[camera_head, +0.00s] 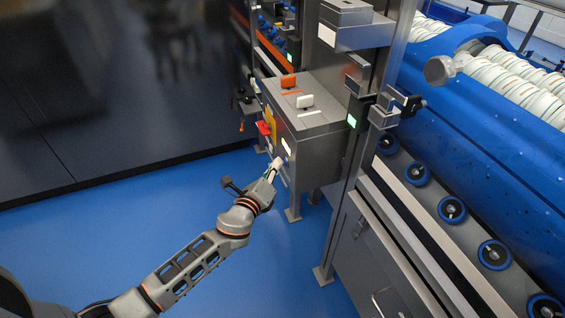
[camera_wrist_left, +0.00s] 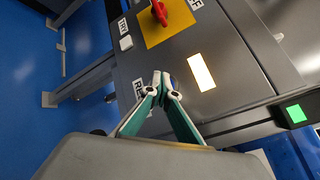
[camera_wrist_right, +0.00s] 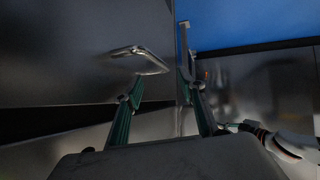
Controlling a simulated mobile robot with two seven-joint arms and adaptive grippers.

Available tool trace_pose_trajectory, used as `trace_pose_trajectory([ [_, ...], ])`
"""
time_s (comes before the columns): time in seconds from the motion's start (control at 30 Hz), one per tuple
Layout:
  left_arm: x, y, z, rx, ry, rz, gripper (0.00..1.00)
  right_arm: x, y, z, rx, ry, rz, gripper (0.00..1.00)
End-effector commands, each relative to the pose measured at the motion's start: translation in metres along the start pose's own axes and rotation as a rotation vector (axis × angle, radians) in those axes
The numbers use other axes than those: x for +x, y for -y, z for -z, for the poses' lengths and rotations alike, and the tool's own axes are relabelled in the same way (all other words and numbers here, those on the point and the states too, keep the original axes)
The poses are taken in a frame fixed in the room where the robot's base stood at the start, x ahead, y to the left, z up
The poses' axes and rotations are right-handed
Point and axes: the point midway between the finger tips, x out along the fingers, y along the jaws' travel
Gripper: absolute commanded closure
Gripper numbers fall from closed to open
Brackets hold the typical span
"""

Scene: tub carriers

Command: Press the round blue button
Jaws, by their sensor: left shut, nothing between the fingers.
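The steel control box (camera_head: 300,125) stands on legs at the centre of the head view. My left gripper (camera_head: 274,166) is shut and empty, with its tips at the box's front panel. In the left wrist view its closed fingertips (camera_wrist_left: 163,78) are over the panel beside a partly hidden label starting "RE". A small bit of blue (camera_wrist_left: 174,83) shows right behind the tips. It may be the round blue button, mostly hidden by the fingers. I cannot tell whether the tips touch it. My right gripper (camera_wrist_right: 162,88) is open, with its fingers apart.
The panel also carries a lit white rectangle (camera_wrist_left: 201,72), a red rotary switch on a yellow plate (camera_wrist_left: 168,22) and a small white button (camera_wrist_left: 126,42). A green light (camera_head: 351,121) is at the box's right. A metal handle (camera_wrist_right: 140,56) is near my right gripper.

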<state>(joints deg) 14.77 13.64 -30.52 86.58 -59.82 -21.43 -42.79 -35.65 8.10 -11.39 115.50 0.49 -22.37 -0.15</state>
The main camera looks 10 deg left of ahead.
Motion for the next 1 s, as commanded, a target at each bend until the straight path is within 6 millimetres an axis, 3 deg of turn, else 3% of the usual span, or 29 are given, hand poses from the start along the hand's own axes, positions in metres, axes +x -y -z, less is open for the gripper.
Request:
trace_pose_trajectory([
  [0.47,0.0009,0.0013,0.0013,0.000,-0.001,0.001,1.00,-0.0046,0.0039,-0.0090,0.004,0.016,0.005,0.60],
  [1.0,-0.0067,-0.0041,-0.0036,0.000,-0.001,0.001,1.00,-0.0006,0.0009,0.0006,0.001,0.000,0.001,0.60],
])
